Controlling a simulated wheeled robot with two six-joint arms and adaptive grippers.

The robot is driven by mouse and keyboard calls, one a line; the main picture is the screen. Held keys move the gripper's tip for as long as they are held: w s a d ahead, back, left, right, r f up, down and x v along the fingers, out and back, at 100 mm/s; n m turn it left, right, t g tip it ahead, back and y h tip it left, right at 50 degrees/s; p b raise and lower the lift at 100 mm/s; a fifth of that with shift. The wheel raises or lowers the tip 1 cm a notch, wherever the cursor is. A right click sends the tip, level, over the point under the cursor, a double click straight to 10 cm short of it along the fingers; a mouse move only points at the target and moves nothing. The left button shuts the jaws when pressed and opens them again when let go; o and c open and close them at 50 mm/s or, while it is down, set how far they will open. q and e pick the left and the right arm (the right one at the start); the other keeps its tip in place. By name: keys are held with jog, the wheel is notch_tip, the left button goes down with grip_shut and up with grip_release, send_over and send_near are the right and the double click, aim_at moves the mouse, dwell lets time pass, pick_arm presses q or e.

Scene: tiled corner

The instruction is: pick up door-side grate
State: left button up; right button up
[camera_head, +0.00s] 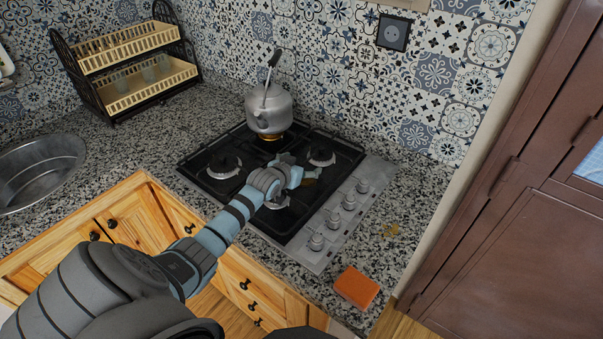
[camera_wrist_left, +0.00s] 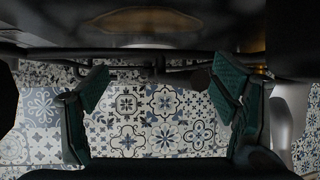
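The black door-side grate (camera_head: 345,152) lies on the right part of the gas hob (camera_head: 338,232), on the side toward the brown door. My left gripper (camera_head: 296,171) reaches over the hob, low at the grate, and partly covers it. In the left wrist view my left gripper (camera_wrist_left: 158,86) has its two green-padded fingers spread wide. A dark bar (camera_wrist_left: 150,52) crosses the view near the fingertips, with patterned tiles seen beyond. I cannot tell whether the fingers touch the grate. My right gripper is not in view.
A metal kettle (camera_head: 268,108) stands on the back burner, close to my left gripper. Several knobs (camera_head: 333,220) line the hob's right edge. An orange sponge (camera_head: 356,287) lies on the counter's front right. A dish rack (camera_head: 130,65) and sink (camera_head: 40,170) are at the left.

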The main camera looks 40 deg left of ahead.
pick_arm(q)
jog(key=c, duration=1.3)
jog(key=shift+d, duration=0.2)
grip_shut()
jog(key=shift+a+f, duration=0.1)
jog(key=shift+f, duration=0.05)
